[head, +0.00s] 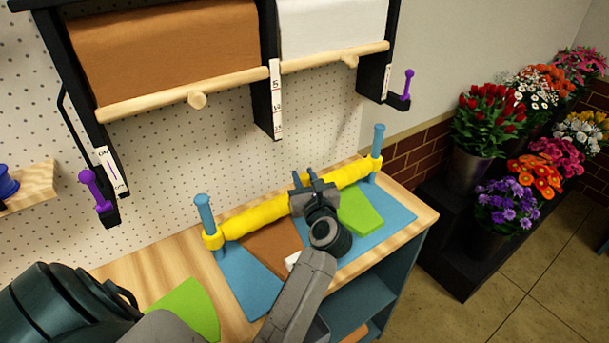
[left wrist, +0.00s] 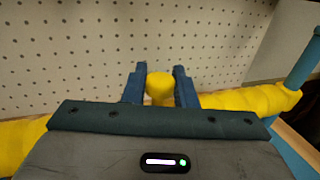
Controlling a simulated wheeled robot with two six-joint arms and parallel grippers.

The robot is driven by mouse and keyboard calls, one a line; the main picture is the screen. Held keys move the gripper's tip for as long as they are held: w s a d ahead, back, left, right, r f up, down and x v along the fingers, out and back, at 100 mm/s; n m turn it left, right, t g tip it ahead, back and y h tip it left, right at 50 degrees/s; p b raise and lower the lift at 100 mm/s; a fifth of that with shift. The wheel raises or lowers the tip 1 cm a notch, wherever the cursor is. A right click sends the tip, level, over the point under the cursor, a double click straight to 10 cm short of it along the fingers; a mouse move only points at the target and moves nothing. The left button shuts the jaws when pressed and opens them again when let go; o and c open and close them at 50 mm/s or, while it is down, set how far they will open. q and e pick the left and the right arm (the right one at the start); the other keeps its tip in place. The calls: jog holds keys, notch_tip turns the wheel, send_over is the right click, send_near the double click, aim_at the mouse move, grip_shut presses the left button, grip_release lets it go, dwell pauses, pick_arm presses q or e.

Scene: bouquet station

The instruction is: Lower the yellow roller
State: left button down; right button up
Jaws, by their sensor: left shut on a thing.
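The yellow roller (head: 258,215) spans between two upright blue posts, the left post (head: 205,212) and the right post (head: 378,140). Its yellow ends sit around the posts, below their tops. My left gripper (head: 314,182) is at the middle of the roller. In the left wrist view its fingers (left wrist: 160,88) are shut on a yellow knob of the roller (left wrist: 245,98). The roller lies over a blue base (head: 245,283); the gap beneath is hard to judge. My right gripper is not in view.
A brown sheet (head: 272,247) and a green sheet (head: 359,212) lie on the base below the roller. Another green sheet (head: 188,306) lies on the wooden table at left. Paper rolls (head: 167,45) hang on the pegboard (head: 170,165) behind. Flower buckets stand right.

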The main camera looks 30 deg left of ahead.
pick_arm(q)
notch_tip(320, 180, down, 3)
jog(key=shift+r+b, duration=0.2)
jog(key=shift+b, duration=0.35)
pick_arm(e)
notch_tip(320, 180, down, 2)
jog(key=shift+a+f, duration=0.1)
pick_arm(q)
jog(key=shift+r, duration=0.1)
jog(key=c, duration=1.2)
grip_release()
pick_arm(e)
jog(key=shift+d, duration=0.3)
